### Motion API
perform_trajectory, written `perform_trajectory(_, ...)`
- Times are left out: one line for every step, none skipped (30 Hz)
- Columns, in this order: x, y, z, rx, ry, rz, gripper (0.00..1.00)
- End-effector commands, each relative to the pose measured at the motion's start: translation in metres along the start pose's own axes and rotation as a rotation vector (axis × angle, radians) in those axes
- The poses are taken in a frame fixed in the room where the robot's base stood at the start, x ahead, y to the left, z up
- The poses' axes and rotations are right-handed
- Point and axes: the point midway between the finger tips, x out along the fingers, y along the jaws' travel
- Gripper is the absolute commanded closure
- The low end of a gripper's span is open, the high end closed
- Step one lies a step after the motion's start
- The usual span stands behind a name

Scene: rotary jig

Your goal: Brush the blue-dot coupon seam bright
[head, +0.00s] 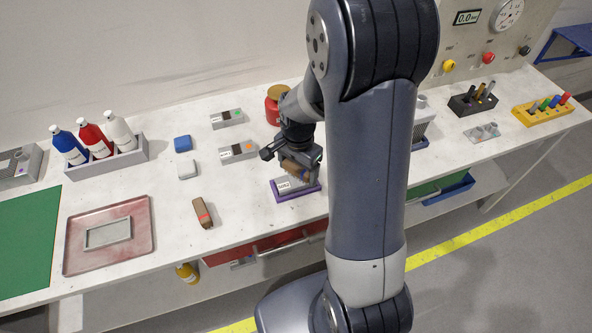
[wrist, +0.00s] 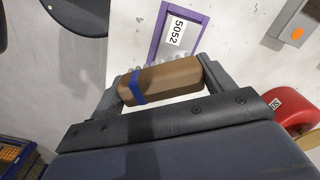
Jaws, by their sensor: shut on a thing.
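My gripper (head: 297,171) is shut on a brown wooden brush with a blue band (wrist: 178,83), held crosswise between its two fingers in the wrist view. Pale bristle tufts show along the brush's far edge. A purple-rimmed tray (head: 299,192) with a white label lies just below the brush; in the wrist view its purple rim (wrist: 155,36) and the label "5052" show beyond the brush. Whether the brush touches the tray I cannot tell. A grey coupon with an orange dot (head: 232,153) and one with a green dot (head: 226,120) lie behind. No blue dot is visible.
A brown brush with a red band (head: 203,212) lies to the left. A red jar (head: 275,105) stands behind my gripper. A pink tray (head: 135,212) and a bottle rack (head: 125,155) are further left. My arm hides part of the bench to the right.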

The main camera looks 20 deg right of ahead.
Motion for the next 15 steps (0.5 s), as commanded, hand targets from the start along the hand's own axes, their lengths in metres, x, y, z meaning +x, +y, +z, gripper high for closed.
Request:
perform_trajectory(-0.009,0.0,-0.001,0.0,0.001,-0.001,0.44)
perform_trajectory(-0.011,0.001,-0.002,0.0,0.001,-0.001,0.44)
perform_trajectory(-0.015,0.001,-0.003,0.0,0.001,-0.001,0.44)
perform_trajectory(-0.018,0.001,-0.003,0.0,0.001,-0.001,0.44)
perform_trajectory(-0.02,0.001,-0.004,0.0,0.001,-0.001,0.44)
perform_trajectory(-0.024,0.002,-0.004,-0.001,0.001,-0.001,0.44)
perform_trajectory(-0.026,0.002,-0.005,-0.001,0.001,-0.001,0.44)
perform_trajectory(-0.028,0.002,-0.005,-0.002,0.001,-0.001,0.44)
perform_trajectory(-0.031,0.002,-0.005,-0.003,0.0,0.0,0.44)
perform_trajectory(-0.032,0.003,-0.006,-0.003,0.0,0.0,0.44)
perform_trajectory(-0.033,0.003,-0.006,-0.003,0.0,0.0,0.44)
perform_trajectory(-0.033,0.003,-0.006,-0.004,0.0,0.0,0.44)
perform_trajectory(-0.034,0.003,-0.006,-0.004,0.0,0.0,0.44)
perform_trajectory(-0.033,0.003,-0.006,-0.004,0.0,0.0,0.44)
perform_trajectory(-0.033,0.003,-0.006,-0.004,0.0,0.0,0.44)
